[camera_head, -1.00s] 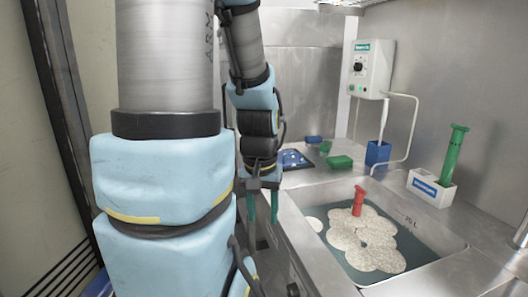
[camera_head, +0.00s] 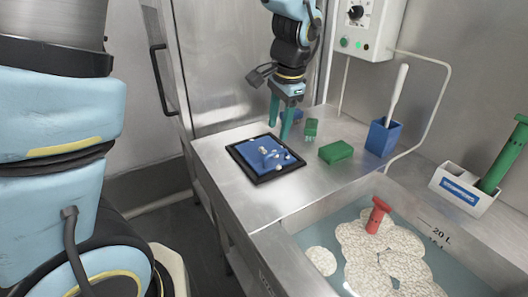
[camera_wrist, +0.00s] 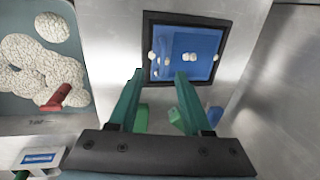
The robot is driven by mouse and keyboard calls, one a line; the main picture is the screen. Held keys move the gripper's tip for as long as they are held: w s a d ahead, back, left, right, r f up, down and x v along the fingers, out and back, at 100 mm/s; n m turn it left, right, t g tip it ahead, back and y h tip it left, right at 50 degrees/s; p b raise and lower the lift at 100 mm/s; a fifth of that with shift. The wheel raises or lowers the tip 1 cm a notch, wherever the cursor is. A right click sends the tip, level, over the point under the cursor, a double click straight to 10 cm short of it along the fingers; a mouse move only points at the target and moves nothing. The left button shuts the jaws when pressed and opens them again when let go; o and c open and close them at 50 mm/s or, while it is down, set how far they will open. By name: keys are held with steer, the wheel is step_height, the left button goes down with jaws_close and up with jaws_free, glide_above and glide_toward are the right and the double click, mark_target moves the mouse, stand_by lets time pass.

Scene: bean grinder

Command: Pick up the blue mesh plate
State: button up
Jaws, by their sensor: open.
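A square blue plate (camera_head: 250,152) lies in a shallow black frame on the steel counter, left of and nearer than my gripper in the head view. Small pale pieces and a blue knobbed part sit on it. It also shows in the wrist view (camera_wrist: 203,40), just beyond my fingertips. I cannot make out a mesh. My gripper (camera_head: 279,122) points down, open and empty, above the counter near the plate's far right side. In the wrist view its two green fingers (camera_wrist: 160,73) stand apart with nothing between them.
A green block (camera_head: 336,151), a green brush-like item (camera_head: 311,128) and a blue holder with a white-handled tool (camera_head: 382,138) stand right of the gripper. A sink with water and pale clumps (camera_head: 370,250) is in front. The counter's front left is clear.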

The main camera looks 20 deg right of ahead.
glide_above(273, 154)
steer(key=s, duration=0.2)
step_height(273, 154, down, 4)
steer(key=f, duration=0.1)
steer(key=w+f+p, duration=0.1)
steer(key=f, duration=0.1)
steer(key=w+f+p, duration=0.1)
steer(key=shift+f, duration=0.75)
steer(key=shift+c, duration=0.3)
jaws_close()
stand_by(0.3)
